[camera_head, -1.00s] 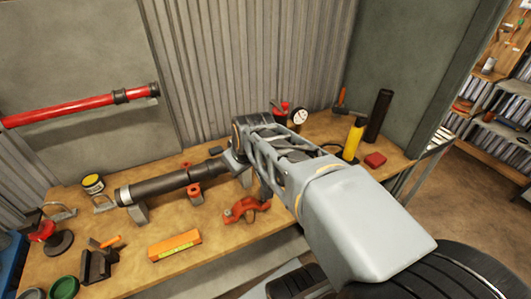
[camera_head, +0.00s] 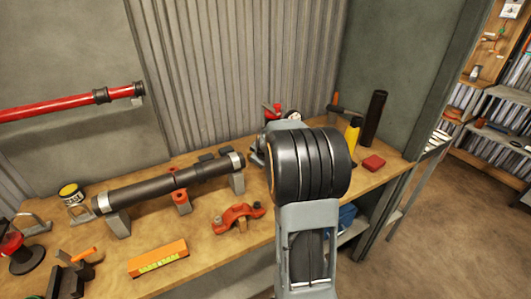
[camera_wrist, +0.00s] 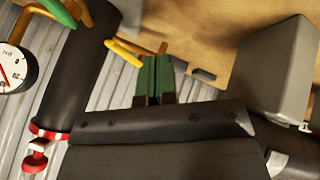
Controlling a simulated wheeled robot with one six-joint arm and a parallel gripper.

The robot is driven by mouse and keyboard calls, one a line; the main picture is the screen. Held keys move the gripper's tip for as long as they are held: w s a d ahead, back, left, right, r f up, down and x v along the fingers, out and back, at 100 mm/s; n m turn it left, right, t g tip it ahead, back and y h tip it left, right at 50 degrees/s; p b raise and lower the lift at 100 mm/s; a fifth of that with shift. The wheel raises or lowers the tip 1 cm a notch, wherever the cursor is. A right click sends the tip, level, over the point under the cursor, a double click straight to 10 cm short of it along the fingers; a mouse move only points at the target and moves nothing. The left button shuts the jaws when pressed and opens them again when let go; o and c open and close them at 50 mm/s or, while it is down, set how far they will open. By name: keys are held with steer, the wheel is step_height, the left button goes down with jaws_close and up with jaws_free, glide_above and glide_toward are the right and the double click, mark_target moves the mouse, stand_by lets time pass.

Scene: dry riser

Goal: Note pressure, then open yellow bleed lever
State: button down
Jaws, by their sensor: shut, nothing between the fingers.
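In the wrist view, a white round pressure gauge (camera_wrist: 14,70) with a red needle is cut by the left edge; its exact reading is too small to tell. The gauge (camera_head: 293,115) also shows in the head view, partly behind my arm. A slim yellow lever (camera_wrist: 122,51) sits just left of and beyond my gripper (camera_wrist: 159,60). My gripper's green-padded fingers are together and empty. Whether they touch the lever I cannot tell. In the head view my gripper is hidden behind my arm.
A dark pipe (camera_wrist: 70,75) with a red fitting (camera_wrist: 38,145) stands at the left, and a grey block (camera_wrist: 277,68) at the right. On the bench are a clamped black pipe (camera_head: 150,190), red clamp (camera_head: 238,214), orange level (camera_head: 158,258), yellow bottle (camera_head: 352,137) and red box (camera_head: 373,162).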

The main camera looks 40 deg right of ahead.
steer(key=shift+w+d+f+p, duration=0.25)
steer(key=shift+w+d, duration=0.4)
steer(key=shift+d, duration=0.3)
steer(key=shift+w+d+f+p, duration=0.25)
steer(key=shift+w+d, duration=0.4)
steer(key=shift+d, duration=0.3)
steer(key=shift+a+f+b, duration=0.1)
steer(key=shift+b, duration=0.25)
